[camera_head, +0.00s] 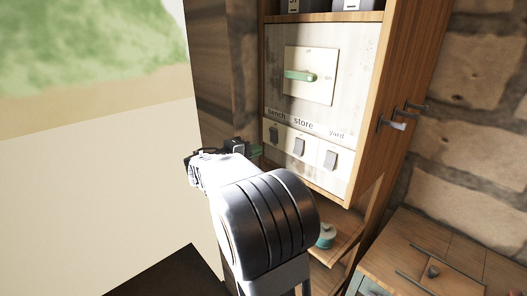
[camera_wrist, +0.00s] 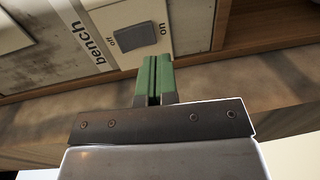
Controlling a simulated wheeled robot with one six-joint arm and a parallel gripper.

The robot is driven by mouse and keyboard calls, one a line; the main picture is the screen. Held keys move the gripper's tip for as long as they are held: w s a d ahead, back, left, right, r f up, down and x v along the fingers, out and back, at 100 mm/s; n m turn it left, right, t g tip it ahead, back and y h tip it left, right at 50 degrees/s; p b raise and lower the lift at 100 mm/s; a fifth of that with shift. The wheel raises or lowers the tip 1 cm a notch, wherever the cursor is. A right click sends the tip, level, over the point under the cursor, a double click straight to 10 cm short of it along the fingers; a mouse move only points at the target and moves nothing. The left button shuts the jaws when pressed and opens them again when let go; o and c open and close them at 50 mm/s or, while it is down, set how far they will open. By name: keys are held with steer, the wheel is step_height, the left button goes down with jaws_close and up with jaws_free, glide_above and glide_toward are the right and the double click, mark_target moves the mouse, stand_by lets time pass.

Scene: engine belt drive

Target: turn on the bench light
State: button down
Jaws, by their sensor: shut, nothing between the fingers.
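The bench switch (camera_head: 274,134) is a grey rocker on a pale plate, under the label "bench" on the wall panel. In the wrist view the switch (camera_wrist: 137,35) lies just beyond the fingertips, between the small words "off" on its left and "on" on its right. I cannot tell which way it is set. My gripper (camera_head: 256,150) is at the panel's lower left edge, just below and left of the switch. In the wrist view its green fingers (camera_wrist: 154,62) are shut and empty. I cannot tell whether they touch the plate.
The store switch (camera_head: 300,147) and yard switch (camera_head: 330,160) sit to the right. A green-handled lever (camera_head: 302,76) is above. Hooks (camera_head: 400,118) stick out of the cabinet's right side. A teal-rimmed spool-like object (camera_head: 325,236) is on the shelf below.

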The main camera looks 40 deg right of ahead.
steer(key=a+f+b, duration=0.1)
steer(key=a+b, duration=0.1)
steer(key=a, duration=0.6)
steer(key=shift+w+a, duration=0.2)
steer(key=shift+a, duration=0.1)
steer(key=s+a+f+n+y, duration=0.1)
steer(key=s+a+f+y, duration=0.1)
steer(key=a+f+y, duration=0.3)
steer(key=s+f+n+y, duration=0.1)
steer(key=s+f+y, duration=0.15)
steer(key=f, duration=0.45)
steer(key=s+a+f+t+y, duration=0.1)
steer(key=s+a+t+y, duration=0.1)
steer(key=s+a+y, duration=0.2)
steer(key=s+a+f+m+t+y, duration=0.1)
steer(key=a+y, duration=0.4)
steer(key=a, duration=0.6)
steer(key=s+f+t, duration=0.1)
steer(key=s, duration=0.1)
steer(key=shift+s+f, duration=0.3)
steer(key=shift+s, duration=0.05)
steer(key=shift+y, duration=0.25)
